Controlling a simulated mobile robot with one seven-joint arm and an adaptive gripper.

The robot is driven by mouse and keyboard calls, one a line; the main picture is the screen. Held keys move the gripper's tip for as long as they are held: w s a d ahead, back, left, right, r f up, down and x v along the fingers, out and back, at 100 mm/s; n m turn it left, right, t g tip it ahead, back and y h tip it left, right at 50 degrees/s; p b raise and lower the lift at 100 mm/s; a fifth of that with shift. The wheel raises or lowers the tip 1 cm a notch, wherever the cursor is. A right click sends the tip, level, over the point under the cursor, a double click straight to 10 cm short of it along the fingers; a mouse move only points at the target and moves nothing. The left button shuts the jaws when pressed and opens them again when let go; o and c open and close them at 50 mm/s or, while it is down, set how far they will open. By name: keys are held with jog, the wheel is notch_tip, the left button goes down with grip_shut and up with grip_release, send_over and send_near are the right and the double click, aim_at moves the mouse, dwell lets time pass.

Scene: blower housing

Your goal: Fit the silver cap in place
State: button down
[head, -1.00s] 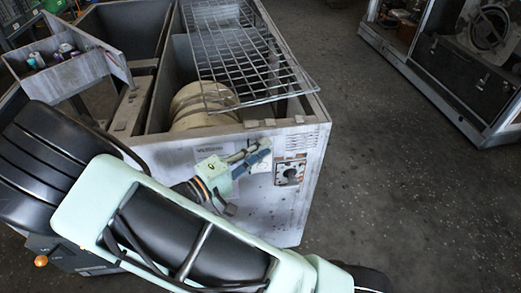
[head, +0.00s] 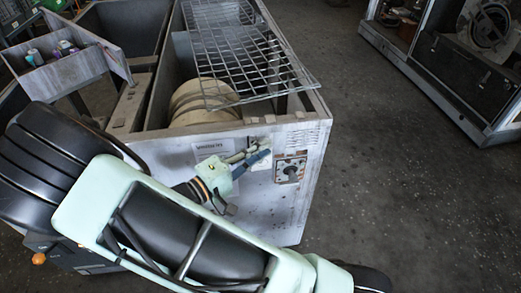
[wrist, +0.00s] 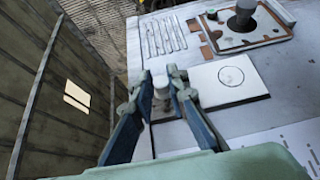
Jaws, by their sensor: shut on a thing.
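My gripper (wrist: 161,77) is shut on a small silver-grey piece, which looks like the silver cap (wrist: 161,88), held between the fingertips in the wrist view. In the head view my gripper (head: 263,151) is at the front wall of the blower housing (head: 220,215), left of the knob panel; the cap cannot be made out there. In the wrist view a white square plate with a drawn circle (wrist: 230,77) lies on the wall just right of the fingers. I cannot tell whether the cap touches the wall.
A panel with a dark knob (head: 290,172) projects beside my gripper, and vent slots (wrist: 163,37) are near it. A wire grid (head: 235,60) lies over the open housing, above a cream drum (head: 200,103). Open floor (head: 410,190) is to the right.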

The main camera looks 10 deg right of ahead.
jog(key=shift+w+f, duration=0.1)
jog(key=shift+f, duration=0.15)
dwell(0.3)
jog(key=c, duration=1.8)
grip_release()
jog(key=shift+o, duration=0.4)
jog(key=o, duration=0.4)
jog(key=s, duration=0.8)
jog(key=shift+a, duration=0.1)
